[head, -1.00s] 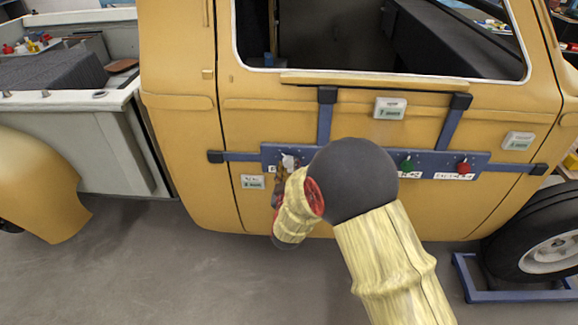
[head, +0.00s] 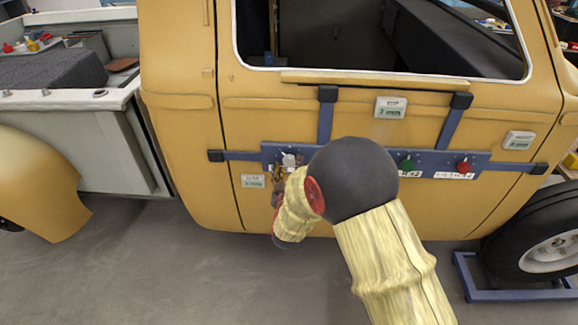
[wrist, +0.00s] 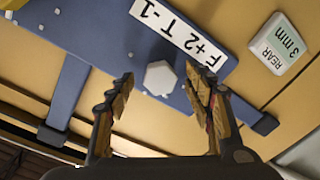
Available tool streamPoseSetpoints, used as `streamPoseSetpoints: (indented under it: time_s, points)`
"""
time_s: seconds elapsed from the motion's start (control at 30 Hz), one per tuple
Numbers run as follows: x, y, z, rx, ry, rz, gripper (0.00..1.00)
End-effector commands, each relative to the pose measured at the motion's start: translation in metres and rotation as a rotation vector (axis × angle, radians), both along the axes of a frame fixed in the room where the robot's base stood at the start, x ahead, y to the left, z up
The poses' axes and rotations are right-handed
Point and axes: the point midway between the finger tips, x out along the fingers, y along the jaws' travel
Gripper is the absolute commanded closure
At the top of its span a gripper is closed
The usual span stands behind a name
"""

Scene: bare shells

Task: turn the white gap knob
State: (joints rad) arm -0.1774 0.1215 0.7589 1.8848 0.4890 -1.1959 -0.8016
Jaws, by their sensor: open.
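The white gap knob (wrist: 160,78) is a faceted white knob on the blue bar (wrist: 110,35) fixed across the truck's door. In the head view the knob (head: 289,160) shows near the bar's left end, just above my gripper (head: 279,177). In the wrist view my gripper (wrist: 159,70) is open, with one finger on either side of the knob and a visible gap at each side. How far the fingertips reach in depth is hard to tell. A label reading "F+2 T-1" (wrist: 180,30) sits beside the knob.
A green knob (head: 407,164) and a red knob (head: 464,167) sit farther right on the bar. A small gauge card (head: 253,181) is on the door to the left, and a "REAR 3 mm" card (wrist: 281,43) shows in the wrist view.

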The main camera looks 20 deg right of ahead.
Motion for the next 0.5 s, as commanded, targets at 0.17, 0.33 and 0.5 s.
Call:
streamPoseSetpoints:
  time_s: [0.17,0.33,0.5]
  points:
    - [-0.012,0.004,0.001,0.0,0.0,0.002,0.48]
    - [-0.042,0.014,0.002,-0.001,0.001,0.003,0.48]
    - [-0.076,0.023,0.003,0.0,0.002,0.004,0.48]
